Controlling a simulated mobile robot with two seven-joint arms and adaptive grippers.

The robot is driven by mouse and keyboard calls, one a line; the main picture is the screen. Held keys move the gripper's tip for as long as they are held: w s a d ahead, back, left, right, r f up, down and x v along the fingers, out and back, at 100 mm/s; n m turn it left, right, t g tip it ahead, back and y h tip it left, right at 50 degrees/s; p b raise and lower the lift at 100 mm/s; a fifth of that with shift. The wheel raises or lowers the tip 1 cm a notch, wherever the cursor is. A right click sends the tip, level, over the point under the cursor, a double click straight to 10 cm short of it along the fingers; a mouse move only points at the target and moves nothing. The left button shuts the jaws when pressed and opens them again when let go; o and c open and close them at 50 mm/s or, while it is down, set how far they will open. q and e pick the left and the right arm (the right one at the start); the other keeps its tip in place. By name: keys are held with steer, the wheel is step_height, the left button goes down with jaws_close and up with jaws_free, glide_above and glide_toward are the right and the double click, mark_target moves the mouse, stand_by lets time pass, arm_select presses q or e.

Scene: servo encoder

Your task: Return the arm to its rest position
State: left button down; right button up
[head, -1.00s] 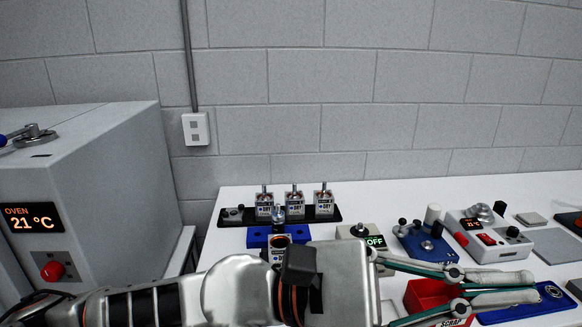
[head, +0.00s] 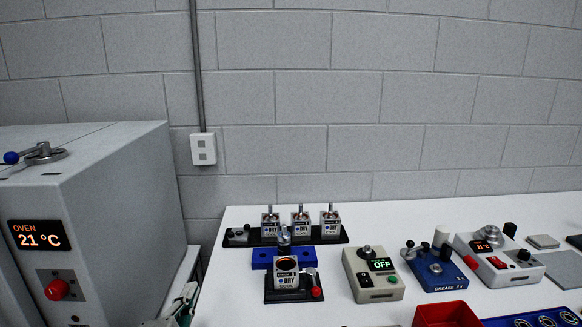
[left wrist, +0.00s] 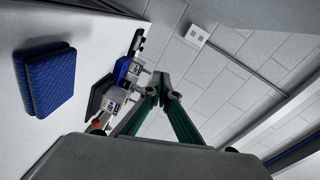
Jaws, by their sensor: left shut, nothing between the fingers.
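My left gripper (head: 186,297) shows at the bottom edge of the head view, low in the gap between the oven and the white table. Only its finger ends show there; the arm behind it is out of frame. In the left wrist view its green-sided fingers (left wrist: 162,88) meet at the tips with nothing between them. The table's devices lie beyond the fingers in that view. My right gripper is in neither view.
The oven (head: 110,200) reads 21 °C, close left of my gripper. A blue pad (left wrist: 45,78) shows in the wrist view.

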arm_select(q)
steer(key=s+a+f+n+g+y, duration=0.2)
steer(key=s+a+f+n+g, duration=0.25)
steer(key=s+a+f, duration=0.5)
steer(key=s+a+f+n+g+y, duration=0.25)
steer(key=s+a+f+g, duration=0.35)
steer(key=s+f, duration=0.55)
steer(key=w+d+f+n+t+h, duration=0.3)
steer(key=d+f+h, duration=0.5)
steer(key=d+f, duration=0.6)
steer(key=shift+w+d+f+t, duration=0.15)
steer(key=shift+d+f+t, duration=0.15)
steer(key=shift+d+t, duration=0.45)
